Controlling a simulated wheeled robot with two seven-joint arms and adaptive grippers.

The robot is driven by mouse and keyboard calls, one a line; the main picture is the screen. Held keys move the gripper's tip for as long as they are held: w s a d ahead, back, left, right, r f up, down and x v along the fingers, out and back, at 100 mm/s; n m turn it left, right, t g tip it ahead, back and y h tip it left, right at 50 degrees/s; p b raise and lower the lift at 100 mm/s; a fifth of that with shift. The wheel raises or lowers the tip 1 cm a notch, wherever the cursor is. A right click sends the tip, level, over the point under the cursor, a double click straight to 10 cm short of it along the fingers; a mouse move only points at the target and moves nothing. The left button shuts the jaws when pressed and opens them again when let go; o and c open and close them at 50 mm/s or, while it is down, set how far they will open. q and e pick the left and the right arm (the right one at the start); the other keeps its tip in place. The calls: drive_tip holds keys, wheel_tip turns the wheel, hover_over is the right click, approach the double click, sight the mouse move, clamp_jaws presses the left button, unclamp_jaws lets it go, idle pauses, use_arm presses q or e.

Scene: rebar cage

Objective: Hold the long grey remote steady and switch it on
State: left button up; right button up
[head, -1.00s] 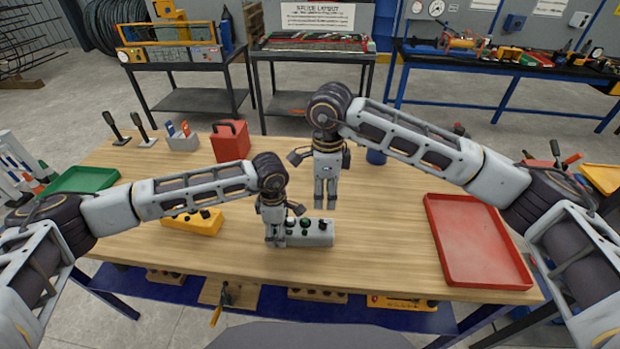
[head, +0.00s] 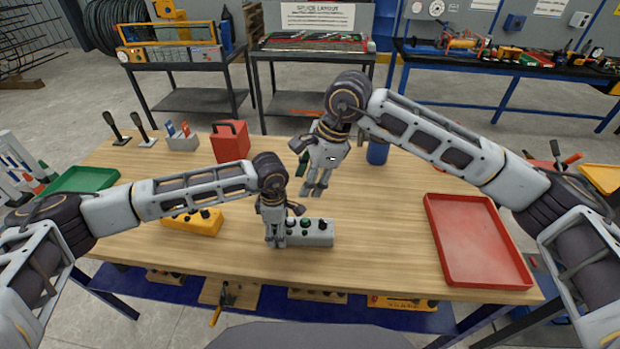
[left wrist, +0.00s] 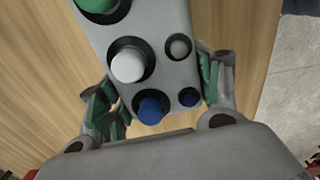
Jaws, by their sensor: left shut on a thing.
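The long grey remote (head: 322,232) lies on the wooden table near its front middle. In the left wrist view the remote (left wrist: 167,72) shows green, white and blue knobs in a row, with a small whitish knob and a small blue knob beside them. My left gripper (head: 275,240) is shut on the remote's left end, with a green-padded finger on each long side in the wrist view (left wrist: 155,100). My right gripper (head: 313,191) is above and behind the remote, tilted, apart from it and empty. Its fingers look close together.
A yellow box (head: 194,223) lies left of the remote. A red container (head: 230,143), a grey holder (head: 182,142) and a blue cylinder (head: 377,153) stand farther back. A red tray (head: 431,232) is on the right, a green tray (head: 66,186) on the left. Table between remote and red tray is clear.

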use_arm(q)
drive_tip(key=o, duration=1.4)
drive_tip(key=shift+r, duration=0.15)
drive_tip(key=shift+d+r, duration=0.1)
drive_tip(key=shift+r, duration=3.9)
drive_tip(key=shift+f, duration=0.2)
